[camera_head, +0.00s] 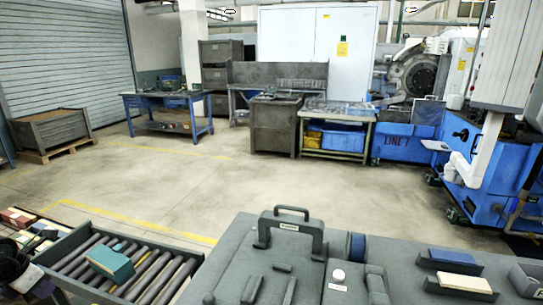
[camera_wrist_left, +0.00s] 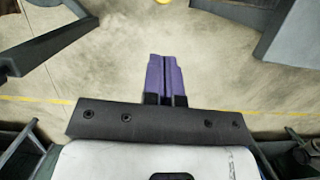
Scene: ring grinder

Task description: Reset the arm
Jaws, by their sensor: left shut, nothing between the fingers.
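My right gripper is in neither view.
A roller conveyor (camera_head: 70,246) carries a teal block (camera_head: 110,263). Red and cream blocks (camera_head: 16,217) lie near the left edge. A grey machine top (camera_head: 235,255) with a handle (camera_head: 291,226) fills the front; blue and cream blocks (camera_head: 463,283) lie right. The floor (camera_head: 190,175) beyond is open.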

